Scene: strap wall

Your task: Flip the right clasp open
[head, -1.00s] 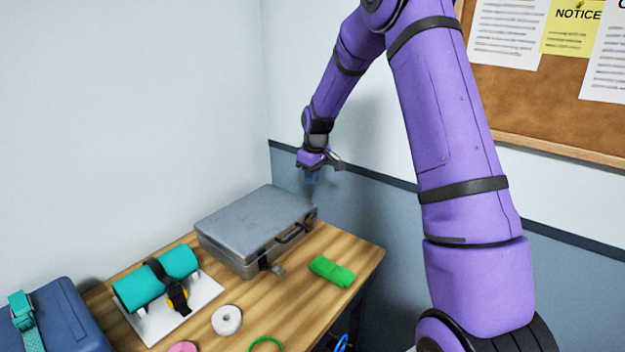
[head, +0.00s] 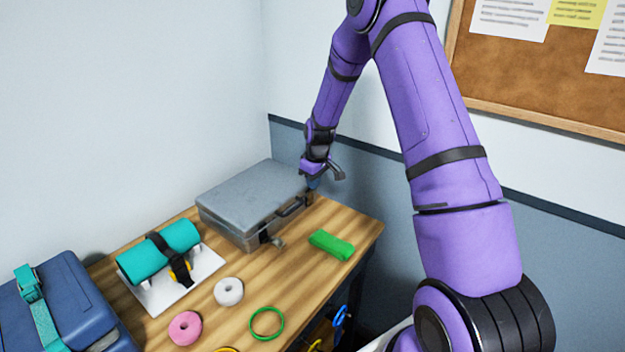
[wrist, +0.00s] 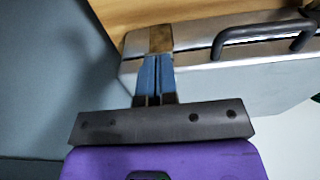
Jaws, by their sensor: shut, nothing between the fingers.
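The grey metal case (head: 250,190) lies flat on the wooden table with its lid down. Its right clasp (head: 308,198) is at the right end of the front, by my gripper. In the wrist view this clasp (wrist: 160,39) is a brownish metal plate at the case's edge. My gripper (head: 313,186) is shut and empty, its blue fingertips (wrist: 157,57) together at the clasp's edge; whether they touch it is unclear. The left clasp (head: 274,241) sticks out from the case front. The dark handle (head: 291,207) is between the clasps.
A green folded strap (head: 331,244) lies right of the case. A teal roll (head: 158,252) on a white stand, a white ring (head: 228,291), a pink ring (head: 185,327) and a green hoop (head: 267,323) are nearby. A blue case (head: 68,305) is at left.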

